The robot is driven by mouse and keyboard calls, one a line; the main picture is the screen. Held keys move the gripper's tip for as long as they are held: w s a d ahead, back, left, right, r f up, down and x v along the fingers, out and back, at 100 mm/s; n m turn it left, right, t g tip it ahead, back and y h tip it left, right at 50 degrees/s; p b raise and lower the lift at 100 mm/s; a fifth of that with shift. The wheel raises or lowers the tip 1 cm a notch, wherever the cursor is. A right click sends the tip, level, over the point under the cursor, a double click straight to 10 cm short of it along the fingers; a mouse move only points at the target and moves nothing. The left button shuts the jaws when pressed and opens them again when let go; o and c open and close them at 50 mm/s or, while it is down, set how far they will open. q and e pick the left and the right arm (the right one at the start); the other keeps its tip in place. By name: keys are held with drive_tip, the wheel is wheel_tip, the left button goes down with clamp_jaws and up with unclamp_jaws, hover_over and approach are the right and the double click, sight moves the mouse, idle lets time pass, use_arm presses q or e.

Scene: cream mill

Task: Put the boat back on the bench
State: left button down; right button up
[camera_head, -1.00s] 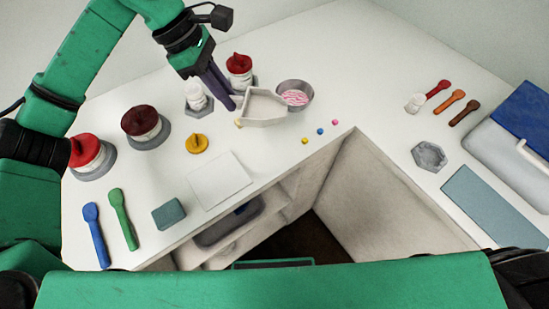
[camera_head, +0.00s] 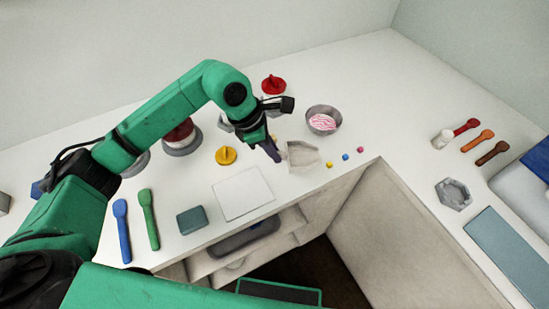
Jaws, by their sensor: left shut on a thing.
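The boat (camera_head: 303,155), a small pale open tray, is by the front edge of the white bench (camera_head: 300,197), in front of the grey bowl. My left gripper (camera_head: 275,154) comes from the left and is shut on the boat's left end. The dark fingers and wrist hide part of that end. I cannot tell whether the boat's underside touches the bench or hangs just above it. My right gripper is not in view.
A grey bowl with pink-striped contents (camera_head: 323,119) stands behind the boat. Small coloured beads (camera_head: 345,157) lie to its right. A yellow knobbed lid (camera_head: 226,155) and a white square (camera_head: 243,193) are to the left. The front edge drops to open shelves.

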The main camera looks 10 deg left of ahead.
sight(279, 170)
use_arm(q)
wheel_tip(279, 170, down, 5)
drive_tip(key=shift+r+p, duration=0.1)
drive_tip(key=shift+p, duration=0.45)
drive_tip(key=shift+f, duration=0.2)
drive_tip(key=shift+f+b, duration=0.15)
drive_tip(key=shift+b, duration=0.2)
drive_tip(key=c, duration=0.9)
unclamp_jaws()
drive_tip(key=shift+c, duration=0.2)
